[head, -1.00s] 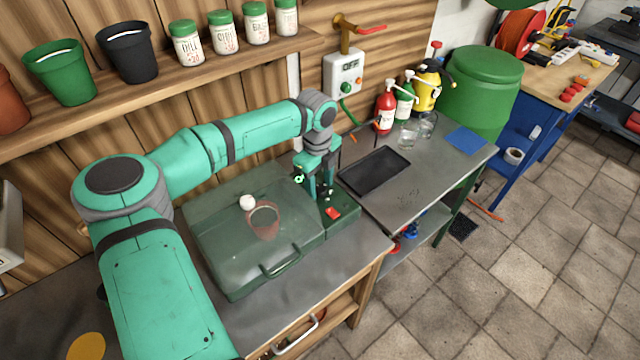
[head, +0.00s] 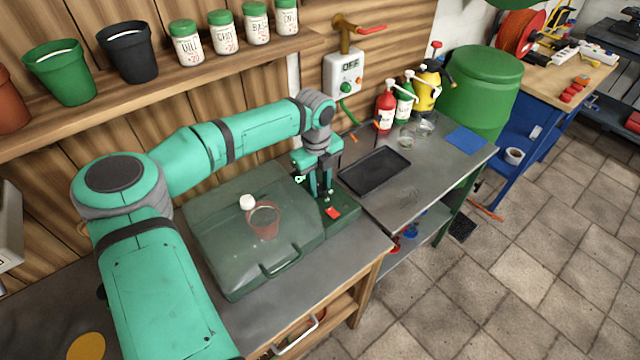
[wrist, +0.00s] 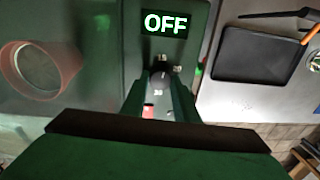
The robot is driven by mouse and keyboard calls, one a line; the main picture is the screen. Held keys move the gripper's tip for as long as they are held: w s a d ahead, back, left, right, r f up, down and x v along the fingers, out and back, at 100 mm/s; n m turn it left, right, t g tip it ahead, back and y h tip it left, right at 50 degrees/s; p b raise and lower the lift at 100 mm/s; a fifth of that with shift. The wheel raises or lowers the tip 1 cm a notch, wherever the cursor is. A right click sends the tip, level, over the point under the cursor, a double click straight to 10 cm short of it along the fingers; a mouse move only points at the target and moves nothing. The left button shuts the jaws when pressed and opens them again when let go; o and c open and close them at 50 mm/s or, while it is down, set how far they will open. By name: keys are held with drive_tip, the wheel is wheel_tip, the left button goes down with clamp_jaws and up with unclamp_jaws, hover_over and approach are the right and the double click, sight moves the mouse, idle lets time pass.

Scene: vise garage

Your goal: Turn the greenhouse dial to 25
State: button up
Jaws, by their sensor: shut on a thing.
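The greenhouse (head: 225,250) is a green box with a clear lid on the near bench. Its control panel (head: 345,215) is on its right side. In the wrist view the dark dial (wrist: 160,76) stands on the panel with small white numbers around it; 30 shows on the near side. Its pointer is too small to read. The panel display (wrist: 166,23) reads OFF. My gripper (head: 323,194) points down over the panel, and in the wrist view its fingers (wrist: 161,88) are shut on the dial. A red switch (head: 333,212) sits in front of the dial, partly hidden in the wrist view.
A terracotta pot (head: 264,220) and a white ball-like knob (head: 247,202) show at the lid. A black tray (head: 374,170) lies just right of the panel. Spray bottles (head: 385,107) stand further back. A wall box (head: 345,72) also reads OFF.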

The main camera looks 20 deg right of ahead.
drive_tip(key=m, duration=0.5)
drive_tip(key=shift+w+d+m, duration=0.1)
drive_tip(key=shift+w+m, duration=0.05)
drive_tip(key=shift+m, duration=0.15)
drive_tip(key=m, duration=0.5)
drive_tip(key=shift+m+g, duration=0.3)
drive_tip(key=m, duration=0.5)
drive_tip(key=shift+r, duration=0.1)
drive_tip(key=shift+w+d+m+y, duration=0.1)
drive_tip(key=shift+m+y, duration=0.2)
drive_tip(key=shift+m, duration=2.1)
drive_tip(key=o, duration=1.1)
drive_tip(key=shift+c, duration=0.2)
